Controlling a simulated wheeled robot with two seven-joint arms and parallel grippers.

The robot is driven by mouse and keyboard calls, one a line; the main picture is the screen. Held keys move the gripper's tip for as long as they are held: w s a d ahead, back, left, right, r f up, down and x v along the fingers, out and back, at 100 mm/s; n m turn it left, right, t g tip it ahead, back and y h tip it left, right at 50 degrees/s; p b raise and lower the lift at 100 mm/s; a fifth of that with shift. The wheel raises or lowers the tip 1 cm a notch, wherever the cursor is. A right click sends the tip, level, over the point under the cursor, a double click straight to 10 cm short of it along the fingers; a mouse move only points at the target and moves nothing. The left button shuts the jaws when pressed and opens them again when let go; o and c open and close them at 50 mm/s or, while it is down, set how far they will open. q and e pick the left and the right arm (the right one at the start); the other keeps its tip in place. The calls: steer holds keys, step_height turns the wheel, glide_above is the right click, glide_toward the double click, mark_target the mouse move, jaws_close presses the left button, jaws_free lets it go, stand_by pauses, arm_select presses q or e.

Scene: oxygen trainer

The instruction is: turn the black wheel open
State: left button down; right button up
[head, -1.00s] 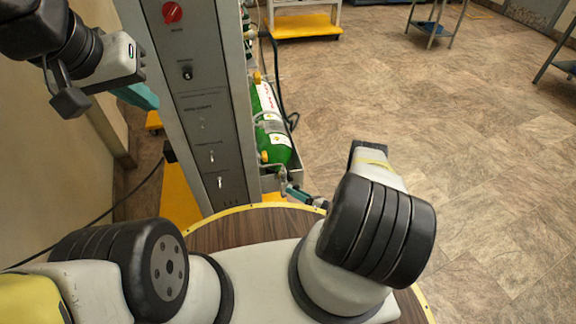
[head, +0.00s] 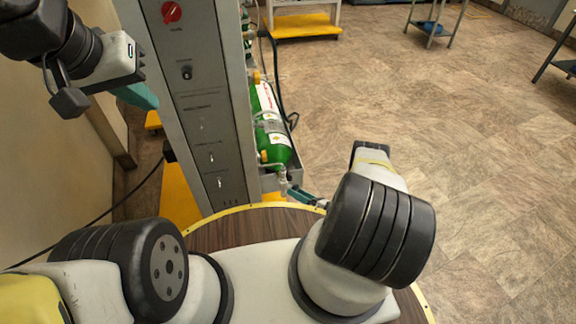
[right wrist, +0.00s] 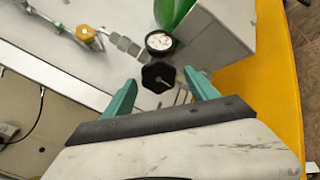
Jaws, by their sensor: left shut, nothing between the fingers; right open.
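The black wheel (right wrist: 158,77) is a small faceted knob beside a round white-faced gauge (right wrist: 159,41). It shows in the right wrist view, between and slightly beyond the fingertips of my right gripper (right wrist: 160,88). That gripper is open, with one teal finger on each side of the wheel; I cannot tell whether either touches it. In the head view the right gripper (head: 304,196) is mostly hidden behind my arm, near the lower end of the green cylinder (head: 270,125). The wheel is not clear there. My left gripper (head: 137,96) is shut and empty at the upper left, beside the panel.
A grey panel (head: 200,110) with a red knob (head: 172,12) and several switches stands left of the cylinder. A brass-coloured fitting (right wrist: 85,34) and hose lie near the gauge. A yellow base (head: 180,190) is below. Open floor (head: 440,130) lies to the right.

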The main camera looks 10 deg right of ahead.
steer(key=v, duration=0.6)
steer(key=shift+d, duration=0.15)
steer(key=shift+s, duration=0.15)
